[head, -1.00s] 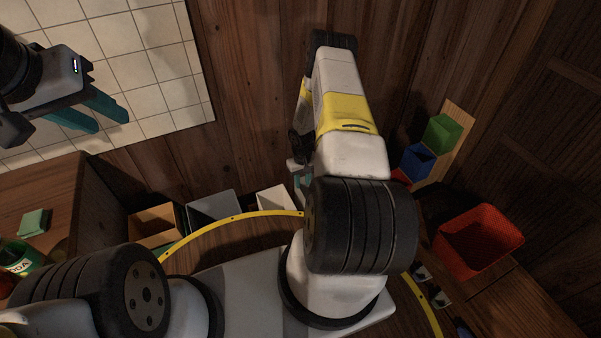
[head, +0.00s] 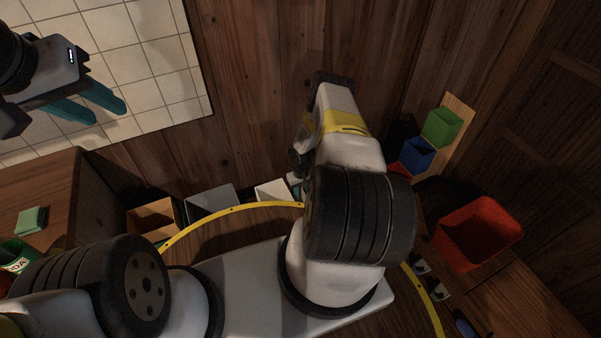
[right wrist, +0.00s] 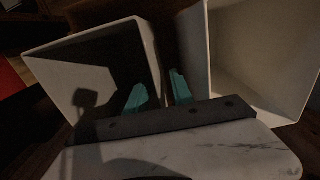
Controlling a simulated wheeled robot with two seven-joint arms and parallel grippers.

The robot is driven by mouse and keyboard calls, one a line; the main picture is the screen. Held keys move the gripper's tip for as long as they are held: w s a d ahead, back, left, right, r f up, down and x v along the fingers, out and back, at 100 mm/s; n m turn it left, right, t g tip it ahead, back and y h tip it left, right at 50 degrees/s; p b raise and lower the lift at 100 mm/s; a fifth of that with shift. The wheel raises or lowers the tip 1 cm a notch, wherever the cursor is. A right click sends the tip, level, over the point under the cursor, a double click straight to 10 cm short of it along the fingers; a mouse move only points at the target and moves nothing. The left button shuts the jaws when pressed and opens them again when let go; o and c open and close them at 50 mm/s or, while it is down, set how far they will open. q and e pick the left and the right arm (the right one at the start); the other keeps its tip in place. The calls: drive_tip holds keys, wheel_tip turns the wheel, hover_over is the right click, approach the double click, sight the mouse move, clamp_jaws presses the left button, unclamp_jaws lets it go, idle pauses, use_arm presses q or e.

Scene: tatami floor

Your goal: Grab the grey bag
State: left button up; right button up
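No soft grey bag is recognisable; an open-topped grey container (head: 212,200) stands by the wall, left of a smaller white one (head: 272,190). In the right wrist view, two pale open containers stand side by side, a left one (right wrist: 148,60) and a right one (right wrist: 208,50). My right gripper (right wrist: 160,84) is open, one teal finger inside the left container and the other in the gap, with its wall between them. I cannot tell whether they touch it. In the head view my arm mostly hides this gripper. My left gripper (head: 110,115) is open and empty at upper left.
A wooden box (head: 153,221) stands left of the grey container. A red basket (head: 478,235) is at right, with green (head: 442,126) and blue (head: 418,154) bins behind. A green sponge (head: 30,221) lies on the left cabinet. A wooden wall closes the back.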

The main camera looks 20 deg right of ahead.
clamp_jaws()
idle(1.4)
